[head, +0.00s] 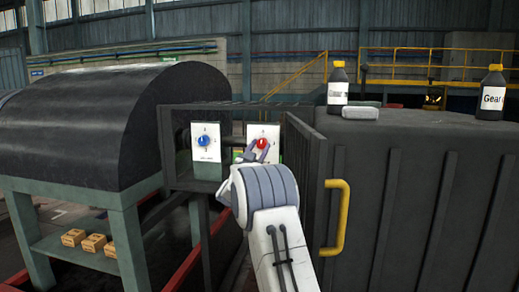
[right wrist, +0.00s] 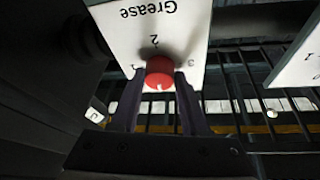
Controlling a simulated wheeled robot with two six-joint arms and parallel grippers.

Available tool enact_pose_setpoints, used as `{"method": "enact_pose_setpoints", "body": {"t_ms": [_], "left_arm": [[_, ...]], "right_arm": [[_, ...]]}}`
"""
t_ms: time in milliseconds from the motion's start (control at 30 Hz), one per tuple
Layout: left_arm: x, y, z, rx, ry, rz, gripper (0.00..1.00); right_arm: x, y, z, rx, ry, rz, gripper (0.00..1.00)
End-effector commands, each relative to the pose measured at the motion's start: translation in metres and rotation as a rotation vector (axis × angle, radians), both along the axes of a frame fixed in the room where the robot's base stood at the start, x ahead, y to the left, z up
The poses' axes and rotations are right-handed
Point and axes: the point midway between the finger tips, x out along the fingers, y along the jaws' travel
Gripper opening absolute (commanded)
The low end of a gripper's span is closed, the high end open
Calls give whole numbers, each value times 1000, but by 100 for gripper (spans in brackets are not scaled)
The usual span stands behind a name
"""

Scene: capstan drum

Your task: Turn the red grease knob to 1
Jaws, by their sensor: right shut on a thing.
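The red grease knob (head: 262,143) sits on a white panel (head: 271,131) inside an open dark cabinet. In the right wrist view the red knob (right wrist: 159,70) stands between the two dark fingers of my right gripper (right wrist: 158,84), which is shut on it. The panel (right wrist: 130,22) reads "Grease" upside down there, with 1 to the left of the knob, 2 above and 3 to the right. A small white mark shows at the knob's lower edge, on the side away from the 2. In the head view my right gripper (head: 256,152) partly covers the panel. My left gripper is not in view.
A blue knob (head: 204,141) on another white panel is to the left. The cabinet's open door with a yellow handle (head: 343,217) stands right of my arm. Bottles (head: 337,88) and a small grey object (head: 360,113) are on the dark box top. A big dark drum (head: 110,115) is left.

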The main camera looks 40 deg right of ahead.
Motion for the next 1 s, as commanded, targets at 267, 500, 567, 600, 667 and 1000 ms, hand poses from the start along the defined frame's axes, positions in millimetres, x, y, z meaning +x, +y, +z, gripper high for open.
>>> {"method": "enact_pose_setpoints", "body": {"t_ms": [267,500,567,600,667,1000], "left_arm": [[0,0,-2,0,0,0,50],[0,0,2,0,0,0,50],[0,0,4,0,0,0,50],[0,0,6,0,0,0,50],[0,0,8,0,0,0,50],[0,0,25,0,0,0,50]], "right_arm": [[1,2,1,131,-155,-1,0],[3,3,3,279,-329,-1,0],[3,3,4,316,-372,-1,0],[3,3,5,342,-402,0,0],[3,3,5,378,-445,-1,0],[3,3,8,590,-690,-2,0]]}}
